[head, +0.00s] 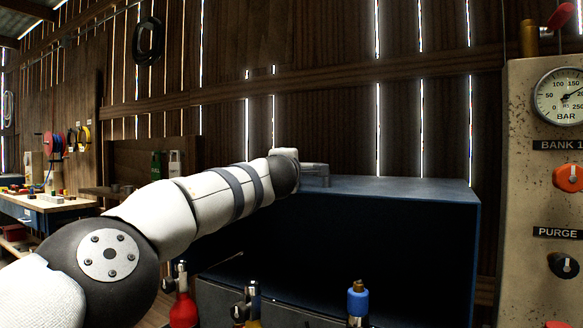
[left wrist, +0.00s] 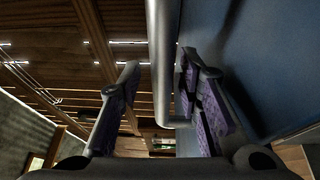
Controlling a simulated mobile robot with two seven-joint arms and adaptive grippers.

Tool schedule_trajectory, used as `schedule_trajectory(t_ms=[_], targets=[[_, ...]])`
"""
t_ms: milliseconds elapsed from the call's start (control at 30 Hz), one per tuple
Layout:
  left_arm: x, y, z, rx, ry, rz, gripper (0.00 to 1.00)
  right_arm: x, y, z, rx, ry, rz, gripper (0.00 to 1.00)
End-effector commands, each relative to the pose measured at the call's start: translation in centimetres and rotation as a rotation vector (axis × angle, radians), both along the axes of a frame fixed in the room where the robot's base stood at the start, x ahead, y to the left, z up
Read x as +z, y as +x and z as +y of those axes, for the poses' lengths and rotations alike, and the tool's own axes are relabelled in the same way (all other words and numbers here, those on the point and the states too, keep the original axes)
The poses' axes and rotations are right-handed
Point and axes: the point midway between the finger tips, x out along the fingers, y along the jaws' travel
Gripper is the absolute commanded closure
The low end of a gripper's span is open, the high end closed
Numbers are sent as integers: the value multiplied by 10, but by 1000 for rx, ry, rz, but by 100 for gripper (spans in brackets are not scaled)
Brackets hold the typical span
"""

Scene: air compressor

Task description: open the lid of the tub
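The blue tub's lid (head: 400,187) appears raised and stands tall above the tub (head: 285,300), with its dark inner side facing me. A grey bar handle (head: 318,170) sits at the lid's top left. My left arm reaches across from the left to this handle; its gripper is mostly hidden behind the wrist in the head view. In the left wrist view, the open gripper (left wrist: 160,105) has its two purple-padded fingers on either side of the handle bar (left wrist: 163,60). The bar is nearer the right finger. The lid's blue face (left wrist: 270,70) is at right. My right gripper is not in view.
A gauge panel (head: 520,190) with knobs stands close at right. Red (head: 184,308) and blue-topped (head: 358,303) valve fittings rise at the bottom, in front of the tub. A plank wall (head: 320,110) is behind. A workbench (head: 50,203) stands far left.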

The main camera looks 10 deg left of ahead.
Motion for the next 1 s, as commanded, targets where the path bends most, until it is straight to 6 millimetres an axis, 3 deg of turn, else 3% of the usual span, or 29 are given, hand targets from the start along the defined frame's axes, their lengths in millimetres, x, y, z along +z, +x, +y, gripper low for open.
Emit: schedule_trajectory(t_ms=[267,467,667,1000], targets=[[-1,0,-1,-2,0,1,65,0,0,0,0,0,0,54],[4,-12,-8,-12,10,-3,65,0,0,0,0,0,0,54],[-2,-38,-1,-1,3,4,65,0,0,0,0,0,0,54],[-4,-103,-4,-1,-2,-1,65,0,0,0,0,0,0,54]])
